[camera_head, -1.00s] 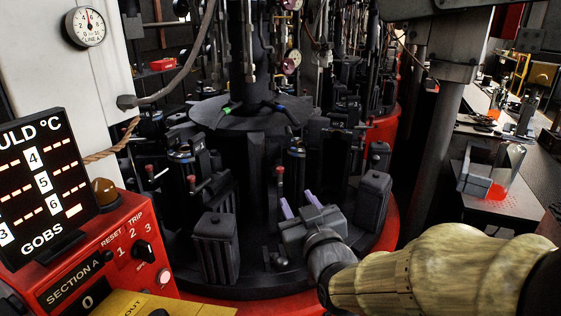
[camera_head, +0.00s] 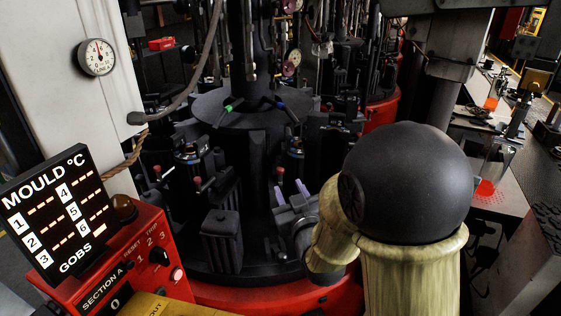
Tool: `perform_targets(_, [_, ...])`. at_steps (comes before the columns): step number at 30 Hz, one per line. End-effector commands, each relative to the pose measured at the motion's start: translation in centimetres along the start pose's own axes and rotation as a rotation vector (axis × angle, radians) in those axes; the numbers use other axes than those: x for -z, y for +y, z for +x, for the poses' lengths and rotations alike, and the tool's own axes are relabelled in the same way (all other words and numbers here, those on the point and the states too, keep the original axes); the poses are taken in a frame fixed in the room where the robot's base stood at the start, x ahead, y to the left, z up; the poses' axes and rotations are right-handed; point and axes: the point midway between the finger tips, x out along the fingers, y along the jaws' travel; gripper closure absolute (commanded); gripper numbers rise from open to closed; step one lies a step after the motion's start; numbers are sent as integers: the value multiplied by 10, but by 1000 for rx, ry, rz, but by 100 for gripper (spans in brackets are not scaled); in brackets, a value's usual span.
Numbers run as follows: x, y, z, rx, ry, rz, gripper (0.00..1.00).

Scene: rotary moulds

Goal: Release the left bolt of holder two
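My gripper (camera_head: 289,189) has two purple fingertips standing apart with a gap between them; nothing shows in the gap. It is at the front right of the dark rotary mould machine (camera_head: 246,165). Just behind it stands a thin red-tipped bolt or lever (camera_head: 279,174); I cannot tell whether they touch. More red-tipped ones stand at the left, one nearer (camera_head: 197,182) and one further left (camera_head: 157,170). No number shows on the holders, so I cannot tell which is holder two. My arm covers the right side of the machine.
A ribbed dark block (camera_head: 222,240) stands at the front of the machine, left of my gripper. A red control box (camera_head: 140,262) and a display board (camera_head: 52,212) stand at the left front. A red rim (camera_head: 245,298) runs along the front. A grey column (camera_head: 432,85) rises at the right.

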Motion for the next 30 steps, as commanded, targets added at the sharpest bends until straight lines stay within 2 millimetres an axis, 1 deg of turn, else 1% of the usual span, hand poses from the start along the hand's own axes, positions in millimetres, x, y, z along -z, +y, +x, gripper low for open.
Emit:
perform_targets(1, [4, 1, 1, 1, -3, -1, 62])
perform_targets(9, [3, 1, 6, 3, -3, 1, 62])
perform_targets(15, [2, 0, 42, 3, -1, 0, 62])
perform_targets(21, [1, 0, 74, 3, -1, 1, 62])
perform_targets(25, [1, 0, 87, 3, 1, 1, 62])
perform_targets(30, [-1, 0, 93, 3, 0, 1, 62])
